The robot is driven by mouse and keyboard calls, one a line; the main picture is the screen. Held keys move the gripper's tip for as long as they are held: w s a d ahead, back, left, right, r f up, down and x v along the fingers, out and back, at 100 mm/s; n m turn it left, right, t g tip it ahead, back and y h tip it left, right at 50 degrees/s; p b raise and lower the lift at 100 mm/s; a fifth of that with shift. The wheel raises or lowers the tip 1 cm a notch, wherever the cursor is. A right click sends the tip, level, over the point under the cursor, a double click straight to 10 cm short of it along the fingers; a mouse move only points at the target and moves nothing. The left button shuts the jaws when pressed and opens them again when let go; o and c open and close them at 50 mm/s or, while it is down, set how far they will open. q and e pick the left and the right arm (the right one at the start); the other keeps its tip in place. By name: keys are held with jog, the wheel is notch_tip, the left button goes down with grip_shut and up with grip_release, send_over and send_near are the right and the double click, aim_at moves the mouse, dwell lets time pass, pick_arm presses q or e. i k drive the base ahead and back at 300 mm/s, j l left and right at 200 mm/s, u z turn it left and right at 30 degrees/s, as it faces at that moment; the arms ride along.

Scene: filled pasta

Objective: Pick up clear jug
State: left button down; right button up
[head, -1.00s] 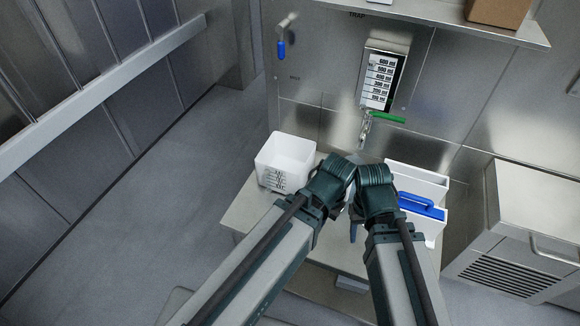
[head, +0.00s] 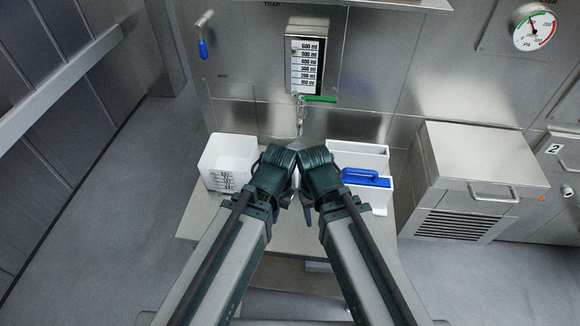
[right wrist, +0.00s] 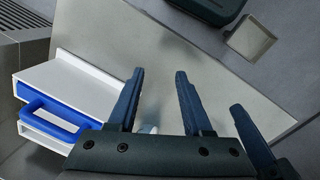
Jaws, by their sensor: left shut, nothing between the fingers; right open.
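I cannot make out a clear jug for certain. A white tub (head: 228,160) with dark scale marks low on its front stands at the left of the bench. My left gripper (head: 274,172) and right gripper (head: 318,172) are close together over the middle of the bench, right of the tub. The left one is shut and empty, its fingertips mostly hidden behind its wrist. The right one is open in the right wrist view (right wrist: 160,76), with nothing clearly held between its fingers. My wrists hide the bench between them, where a pale, unclear patch shows.
A white box with a blue handle (head: 366,178) stands right of my right gripper. A tap with a green lever (head: 319,99) sticks out of the back wall below a scaled level window (head: 306,64). A steel cabinet (head: 480,165) stands farther right. The bench's front (head: 205,220) is bare.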

aim_at(296, 146)
jog(key=j+u, duration=0.4)
jog(key=j, duration=1.5)
